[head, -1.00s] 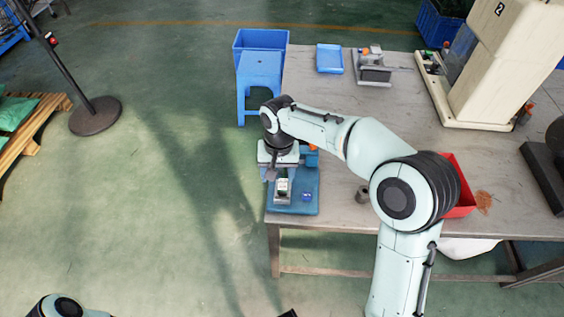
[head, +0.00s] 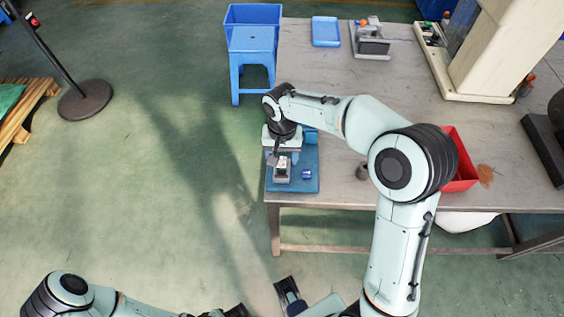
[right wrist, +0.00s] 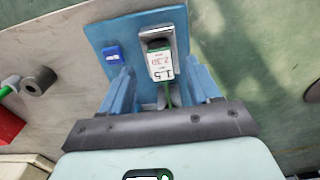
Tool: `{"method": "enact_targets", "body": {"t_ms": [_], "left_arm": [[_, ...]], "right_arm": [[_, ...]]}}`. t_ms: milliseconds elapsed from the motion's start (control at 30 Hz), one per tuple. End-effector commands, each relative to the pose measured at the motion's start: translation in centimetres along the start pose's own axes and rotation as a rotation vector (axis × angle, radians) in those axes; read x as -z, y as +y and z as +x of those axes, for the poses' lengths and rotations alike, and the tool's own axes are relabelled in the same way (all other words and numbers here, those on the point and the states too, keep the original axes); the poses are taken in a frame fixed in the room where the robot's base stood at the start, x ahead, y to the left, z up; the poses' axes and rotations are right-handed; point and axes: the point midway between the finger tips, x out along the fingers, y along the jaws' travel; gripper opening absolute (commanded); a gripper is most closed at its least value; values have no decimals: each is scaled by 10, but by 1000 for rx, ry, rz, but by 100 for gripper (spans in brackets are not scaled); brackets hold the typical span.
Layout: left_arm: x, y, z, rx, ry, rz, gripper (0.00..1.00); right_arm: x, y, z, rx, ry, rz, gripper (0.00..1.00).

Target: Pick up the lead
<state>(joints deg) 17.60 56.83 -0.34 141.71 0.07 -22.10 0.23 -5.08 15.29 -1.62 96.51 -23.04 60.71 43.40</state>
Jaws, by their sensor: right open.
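The lead (right wrist: 169,96) shows in the right wrist view as a thin green cable below a white label (right wrist: 162,67) marked 1.5 and 2.30. The label and a dark end with a green edge lie on a grey holder (right wrist: 153,33). In the head view the holder (head: 282,175) stands on a blue mat (head: 307,158) at the table's left edge. My right gripper (right wrist: 161,84) is open, its two blue fingers on either side of the cable, apart from it. My left arm is at the bottom left of the head view; its fingertips cannot be made out clearly.
A small blue block (head: 307,174) lies on the mat beside the holder. A red bin (head: 462,165) is on the table behind my right arm. A blue stool (head: 252,55) stands left of the table. A blue tray (head: 326,31) and a grey fixture (head: 371,42) are farther back.

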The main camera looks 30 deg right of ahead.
Motion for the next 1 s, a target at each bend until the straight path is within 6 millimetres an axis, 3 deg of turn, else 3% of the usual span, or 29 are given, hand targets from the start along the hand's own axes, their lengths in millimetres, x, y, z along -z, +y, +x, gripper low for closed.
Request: {"method": "enact_targets", "body": {"t_ms": [200,433,467,633,1000], "left_arm": [[0,-1,3,0,0,0,0],[0,-1,3,0,0,0,0],[0,-1,3,0,0,0,0],[0,-1,3,0,0,0,0],[0,-1,2,0,0,0,0]], "right_arm": [[0,0,26,0,-1,-1,62],[0,-1,28,0,0,-1,62],[0,-1,28,0,0,-1,58],[0,-1,28,0,0,-1,3],[0,-1,24,2,1,-1,0]]}}
